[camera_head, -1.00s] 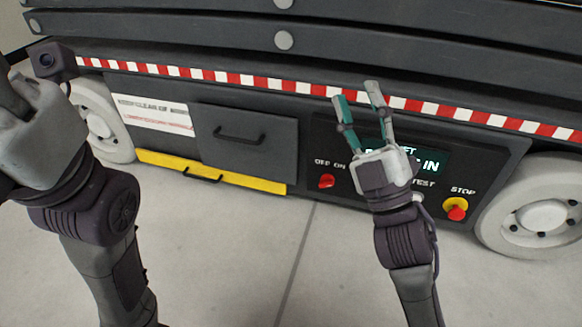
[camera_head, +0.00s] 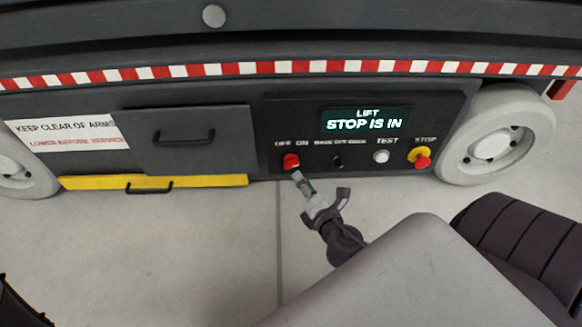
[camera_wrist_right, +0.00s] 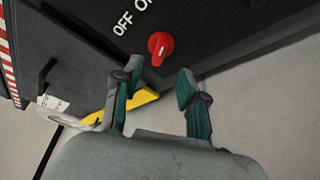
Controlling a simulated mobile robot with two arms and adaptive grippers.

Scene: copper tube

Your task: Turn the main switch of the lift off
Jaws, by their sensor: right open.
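The main switch, a red rotary knob (camera_head: 291,161), sits on the dark control panel (camera_head: 290,110) of the lift, under the words OFF and ON. I cannot tell for sure which word it points to. My right gripper (camera_head: 299,178) is open just below and in front of the knob. In the right wrist view the red knob (camera_wrist_right: 161,45) shows just beyond the gap between the two teal-padded fingers (camera_wrist_right: 160,72), apart from both. My left gripper is out of view.
The lit display (camera_head: 367,121) reads LIFT STOP IS IN. Right of the knob are a dark key-like switch (camera_head: 337,162), a white test button (camera_head: 381,156) and a red-and-yellow stop button (camera_head: 422,159). A drawer handle (camera_head: 184,138) is left. Wheels flank the panel; open floor lies in front.

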